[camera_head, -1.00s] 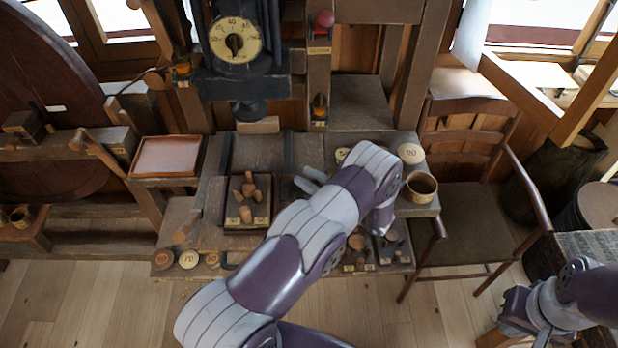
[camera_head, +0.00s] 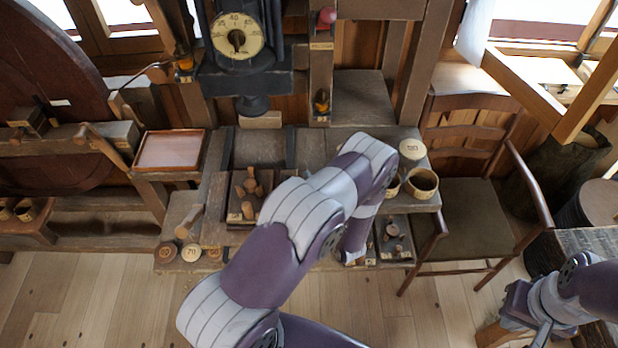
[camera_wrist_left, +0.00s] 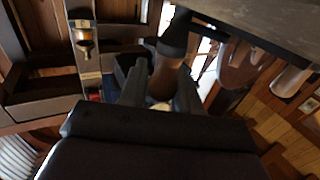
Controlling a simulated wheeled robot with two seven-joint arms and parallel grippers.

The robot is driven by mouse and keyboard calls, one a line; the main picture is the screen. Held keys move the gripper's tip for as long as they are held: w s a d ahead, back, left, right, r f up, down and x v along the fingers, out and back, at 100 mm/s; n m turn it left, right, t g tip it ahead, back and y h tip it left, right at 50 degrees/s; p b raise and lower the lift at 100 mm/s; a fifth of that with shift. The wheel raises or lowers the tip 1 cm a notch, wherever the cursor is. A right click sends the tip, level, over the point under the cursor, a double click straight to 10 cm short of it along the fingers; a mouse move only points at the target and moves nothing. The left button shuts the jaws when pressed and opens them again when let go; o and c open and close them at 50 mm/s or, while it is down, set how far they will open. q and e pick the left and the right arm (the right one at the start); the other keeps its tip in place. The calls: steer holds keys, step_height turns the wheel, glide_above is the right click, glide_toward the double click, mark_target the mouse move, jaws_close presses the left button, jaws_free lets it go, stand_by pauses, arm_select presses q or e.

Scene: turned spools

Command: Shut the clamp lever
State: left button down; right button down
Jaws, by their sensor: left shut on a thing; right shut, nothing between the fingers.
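My left gripper (camera_wrist_left: 160,92) is shut around a brown wooden grip (camera_wrist_left: 166,72) with a dark collar, in the left wrist view. The grip looks like the clamp lever's handle, but the lever's pivot and clamp are not clear there.
A tray of turned pieces (camera_head: 232,214), a wooden peg (camera_head: 189,221) and numbered discs (camera_head: 190,252) are left of my arm. A cup (camera_head: 422,184) stands at the bench's right end, beside a chair (camera_head: 470,215). A dial press (camera_head: 238,40) rises behind.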

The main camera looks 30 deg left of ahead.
arm_select(q)
steer(key=shift+s+a, duration=0.2)
steer(key=shift+s, duration=0.15)
steer(key=shift+s+a+m+t+h, duration=0.35)
steer(key=shift+s+m+t+h, duration=0.25)
steer(key=shift+t, duration=0.3)
steer(key=shift+s+a+b, duration=0.25)
steer(key=shift+a+b, duration=0.05)
steer(key=shift+b, duration=0.1)
steer(key=c, duration=0.9)
jaws_free()
steer(key=shift+s, duration=0.1)
steer(key=b+v, duration=0.4)
steer(key=v, duration=0.8)
steer(key=shift+s+d, duration=0.15)
steer(key=shift+d, duration=0.05)
